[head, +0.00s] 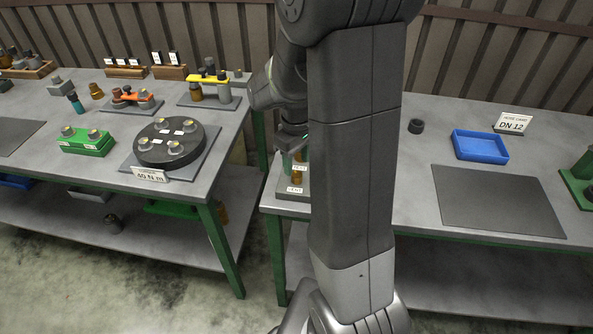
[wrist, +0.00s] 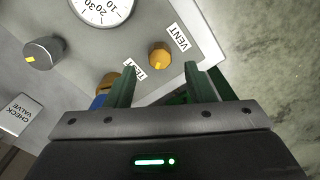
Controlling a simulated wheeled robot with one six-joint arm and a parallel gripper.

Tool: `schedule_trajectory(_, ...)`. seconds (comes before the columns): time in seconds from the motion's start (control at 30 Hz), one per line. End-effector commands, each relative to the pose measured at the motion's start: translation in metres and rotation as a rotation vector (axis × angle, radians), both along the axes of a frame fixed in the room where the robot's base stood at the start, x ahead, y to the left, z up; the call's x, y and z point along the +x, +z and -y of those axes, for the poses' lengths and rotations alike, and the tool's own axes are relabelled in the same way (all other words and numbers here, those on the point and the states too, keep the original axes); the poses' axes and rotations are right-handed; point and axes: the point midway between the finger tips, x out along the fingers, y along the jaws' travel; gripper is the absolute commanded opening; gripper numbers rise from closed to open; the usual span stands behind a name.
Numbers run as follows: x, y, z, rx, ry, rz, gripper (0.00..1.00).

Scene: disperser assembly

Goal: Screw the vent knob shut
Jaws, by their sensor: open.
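The vent knob (wrist: 159,56) is a small round orange-yellow knob on a light grey panel (wrist: 190,65) in the wrist view, beside the VENT label (wrist: 178,37). My gripper (wrist: 160,75) is open and empty, with its two green fingers pointing at the panel. The knob lies just beyond the gap between the fingertips and looks clear of both. In the head view my gripper (head: 293,140) is above the small labelled block (head: 296,190), partly hidden by my arm. I cannot tell how far the knob is screwed in.
A brown knob (wrist: 107,81) by the TEST label (wrist: 134,70) is close to the left finger. A grey knob (wrist: 43,53), a dial gauge (wrist: 101,8) and a CHECK VALVE label (wrist: 21,115) are farther left. A blue tray (head: 480,146) stands on the right bench.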

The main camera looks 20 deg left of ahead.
Motion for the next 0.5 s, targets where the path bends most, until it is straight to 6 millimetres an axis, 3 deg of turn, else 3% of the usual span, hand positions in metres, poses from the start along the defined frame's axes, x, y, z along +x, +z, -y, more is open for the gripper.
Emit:
schedule_trajectory(0.2,0.000,-0.034,0.000,-0.003,-0.001,-0.002,0.49)
schedule_trajectory(0.5,0.000,-0.046,0.000,0.001,-0.001,0.000,0.49)
